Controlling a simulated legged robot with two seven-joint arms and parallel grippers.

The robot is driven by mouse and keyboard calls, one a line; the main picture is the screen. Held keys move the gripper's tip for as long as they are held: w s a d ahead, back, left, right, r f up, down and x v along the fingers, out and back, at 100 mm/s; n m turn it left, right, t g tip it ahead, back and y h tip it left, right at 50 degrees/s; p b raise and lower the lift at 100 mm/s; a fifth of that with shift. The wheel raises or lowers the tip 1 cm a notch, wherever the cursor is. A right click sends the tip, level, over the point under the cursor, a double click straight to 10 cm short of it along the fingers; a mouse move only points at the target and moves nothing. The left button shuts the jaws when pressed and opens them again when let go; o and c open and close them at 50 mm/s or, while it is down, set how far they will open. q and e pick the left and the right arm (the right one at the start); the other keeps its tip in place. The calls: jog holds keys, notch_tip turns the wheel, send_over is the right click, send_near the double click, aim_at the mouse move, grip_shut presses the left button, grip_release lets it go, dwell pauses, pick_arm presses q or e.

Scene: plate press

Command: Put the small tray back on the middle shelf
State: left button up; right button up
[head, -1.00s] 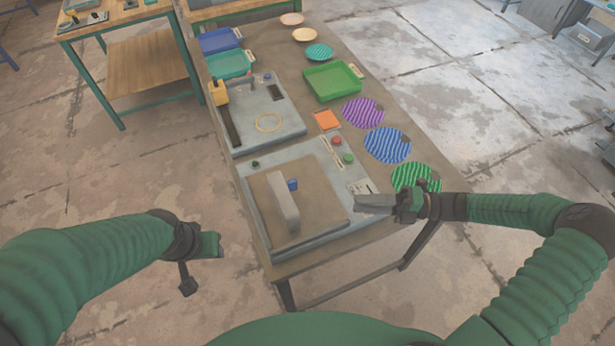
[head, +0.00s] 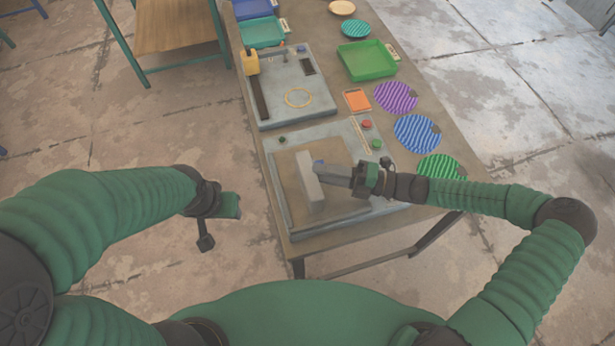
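A green tray (head: 366,62) lies flat on the table. A teal tray (head: 262,32) and a blue tray (head: 254,9) lie at the table's far left end, the blue one cut by the top edge. I cannot tell which one is the small tray. No shelf unit shows. My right gripper (head: 325,172) is over the near press plate, its tips close to the grey handle (head: 307,180). I cannot tell whether it touches the handle or how far its fingers are apart. My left gripper (head: 215,222) hangs left of the table, away from the trays; its finger opening is unclear.
The near press (head: 368,205) and a second grey machine (head: 322,102) fill the table's left side. Purple (head: 394,97), blue (head: 416,133) and green (head: 440,168) striped discs lie along the right edge. An orange square (head: 357,100) lies between. Another bench (head: 180,28) stands upper left.

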jog(key=shift+w+a, duration=0.15)
jog(key=shift+a, duration=0.4)
jog(key=shift+w+d+f, duration=0.1)
jog(key=shift+d, duration=0.1)
jog(key=shift+c, duration=0.9)
jog(key=shift+d, duration=0.25)
grip_shut()
jog(key=shift+a, duration=0.1)
jog(key=shift+f, duration=0.1)
